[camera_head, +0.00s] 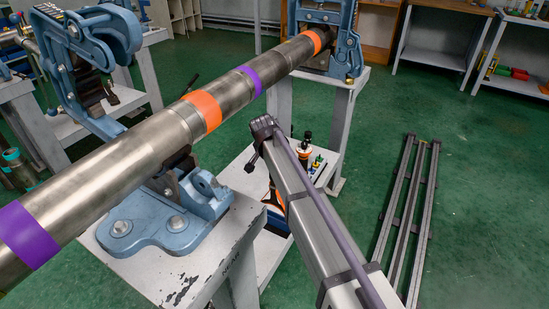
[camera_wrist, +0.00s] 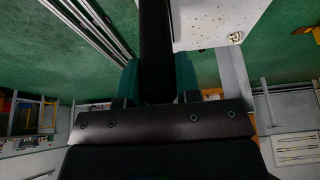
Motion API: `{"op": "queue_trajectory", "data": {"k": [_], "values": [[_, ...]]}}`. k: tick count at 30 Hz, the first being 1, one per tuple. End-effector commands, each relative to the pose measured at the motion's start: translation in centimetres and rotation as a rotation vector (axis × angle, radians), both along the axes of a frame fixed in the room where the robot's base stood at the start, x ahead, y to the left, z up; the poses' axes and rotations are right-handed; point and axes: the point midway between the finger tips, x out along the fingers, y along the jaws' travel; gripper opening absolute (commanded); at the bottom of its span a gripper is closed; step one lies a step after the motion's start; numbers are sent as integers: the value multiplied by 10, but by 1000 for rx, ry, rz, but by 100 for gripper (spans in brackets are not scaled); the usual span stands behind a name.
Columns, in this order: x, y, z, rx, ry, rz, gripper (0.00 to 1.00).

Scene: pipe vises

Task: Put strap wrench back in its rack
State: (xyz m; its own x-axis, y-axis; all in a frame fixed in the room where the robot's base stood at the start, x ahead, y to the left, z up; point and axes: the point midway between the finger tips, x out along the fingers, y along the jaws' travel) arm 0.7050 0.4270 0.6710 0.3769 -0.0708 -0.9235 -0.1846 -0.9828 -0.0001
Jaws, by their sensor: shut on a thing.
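In the wrist view, my gripper (camera_wrist: 157,82) has a green finger on each side of a long black handle (camera_wrist: 155,40), which I take to be the strap wrench. It is shut on this handle, which runs up and out of the top of the view. The strap and the far end of the wrench do not show. In the head view my arm reaches up from the lower right and stops beside the pipe; I cannot make out the gripper or the wrench there. I cannot pick out the wrench's rack in either view.
A long steel pipe (camera_head: 150,142) with orange and purple bands lies across blue vises (camera_head: 165,222) on grey stands. A low white shelf (camera_head: 240,178) with small items stands behind my arm. Dark rails (camera_head: 408,205) lie on the green floor, clear around them.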

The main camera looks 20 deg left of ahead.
Motion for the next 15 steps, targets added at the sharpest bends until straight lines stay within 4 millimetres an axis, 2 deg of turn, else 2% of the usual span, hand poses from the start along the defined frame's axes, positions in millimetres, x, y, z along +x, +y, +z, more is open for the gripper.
{"op": "queue_trajectory", "data": {"k": [1, 4, 15], "values": [[0, 0, -9, 0, 0, 0, 0], [0, 0, -15, 0, 0, 0, 0], [0, 0, -13, 0, 0, 0, 0]]}}
